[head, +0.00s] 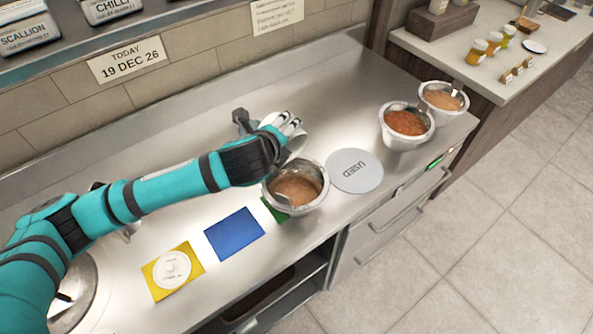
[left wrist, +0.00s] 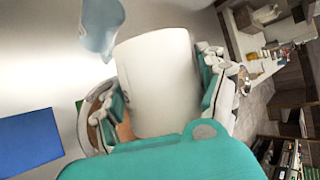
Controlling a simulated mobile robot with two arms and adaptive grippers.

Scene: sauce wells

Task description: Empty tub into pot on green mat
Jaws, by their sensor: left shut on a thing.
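My left gripper (head: 288,128) is shut on a white tub (head: 297,144), just above the back rim of a metal pot (head: 322,190). The tub looks tilted; its contents cannot be seen. In the left wrist view the tub (left wrist: 158,80) fills the middle between the fingers (left wrist: 160,90), and part of the pot (left wrist: 88,125) shows behind it. The pot holds orange-brown sauce (head: 297,188) and stands on a green mat (head: 272,209), mostly hidden under it. My right gripper is not in view.
A grey USED disc (head: 354,170) lies right. Two more sauce pots (head: 405,140) (head: 443,99) stand farther right.

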